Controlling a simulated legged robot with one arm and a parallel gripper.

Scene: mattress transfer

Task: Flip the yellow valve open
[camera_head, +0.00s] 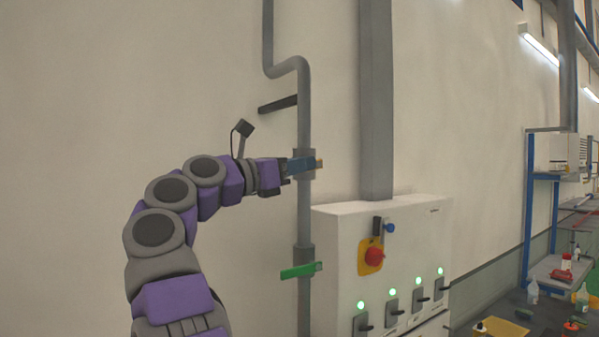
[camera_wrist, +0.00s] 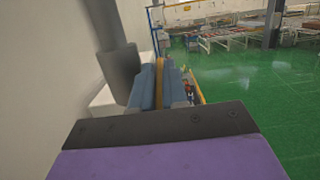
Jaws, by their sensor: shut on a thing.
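The yellow valve handle (camera_wrist: 173,86) is between my gripper's blue fingers in the wrist view. In the head view only a small yellow tip (camera_head: 319,163) shows past the fingers; the rest is hidden. My gripper (camera_head: 302,165) is shut on this handle, in front of the grey valve body (camera_head: 306,153) on the vertical pipe. The fingers also show in the wrist view (camera_wrist: 165,88). How far the handle is turned cannot be told.
A black handle (camera_head: 278,104) sits above on the pipe (camera_head: 304,215), a green handle (camera_head: 300,270) below. A white control box (camera_head: 400,225) with a red knob (camera_head: 374,257) stands close to the right. The wall is behind. Open green floor (camera_wrist: 245,85) shows in the wrist view.

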